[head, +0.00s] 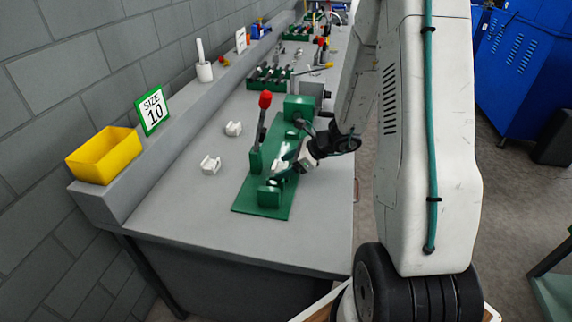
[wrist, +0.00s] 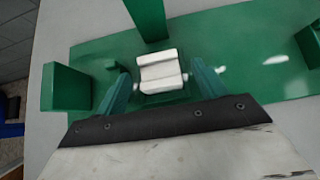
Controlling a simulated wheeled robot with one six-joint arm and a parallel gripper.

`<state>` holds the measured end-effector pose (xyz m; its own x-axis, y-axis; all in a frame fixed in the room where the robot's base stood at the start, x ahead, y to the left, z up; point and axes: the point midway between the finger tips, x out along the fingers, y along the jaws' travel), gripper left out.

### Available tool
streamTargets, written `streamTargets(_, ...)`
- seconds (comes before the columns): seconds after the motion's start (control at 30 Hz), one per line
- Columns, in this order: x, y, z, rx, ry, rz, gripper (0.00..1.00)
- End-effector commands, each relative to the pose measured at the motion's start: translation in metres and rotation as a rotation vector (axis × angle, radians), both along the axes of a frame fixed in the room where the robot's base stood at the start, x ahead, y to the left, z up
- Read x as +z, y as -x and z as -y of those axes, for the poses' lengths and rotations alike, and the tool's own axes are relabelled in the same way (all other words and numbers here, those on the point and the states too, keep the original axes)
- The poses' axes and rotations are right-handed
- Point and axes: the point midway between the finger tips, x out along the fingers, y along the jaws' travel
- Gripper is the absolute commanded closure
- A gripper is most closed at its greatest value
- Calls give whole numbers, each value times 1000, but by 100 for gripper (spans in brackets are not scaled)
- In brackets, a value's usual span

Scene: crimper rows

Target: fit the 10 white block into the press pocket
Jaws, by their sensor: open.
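The green press (head: 244,196) stands on the bench, with a red-knobbed lever (head: 264,101). In the wrist view a white block (wrist: 160,71) with a groove across it lies on the green press base (wrist: 230,52), over a darker green patch that looks like the pocket. I cannot tell how deep it sits. My gripper (wrist: 162,84) is open, one finger on each side of the block, with small gaps visible. In the head view my gripper (head: 287,173) is low over the press and partly hides the block. Any number on the block is unreadable.
Two more white blocks, one nearer (head: 210,166) and one farther (head: 233,129), lie on the bench left of the press. A SIZE 10 sign (head: 153,110) and a yellow bin (head: 104,155) stand on the ledge. Other green fixtures (head: 268,78) stand farther along. The near bench is clear.

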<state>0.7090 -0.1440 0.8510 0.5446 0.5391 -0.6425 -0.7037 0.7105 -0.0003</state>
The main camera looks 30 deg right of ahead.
Motion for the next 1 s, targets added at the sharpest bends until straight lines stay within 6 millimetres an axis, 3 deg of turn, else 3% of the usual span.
streamTargets(0.53, 45, 37, 38, -2, 1, 2, 29)
streamTargets(1.0, 50, 42, 42, 0, 0, 0, 29)
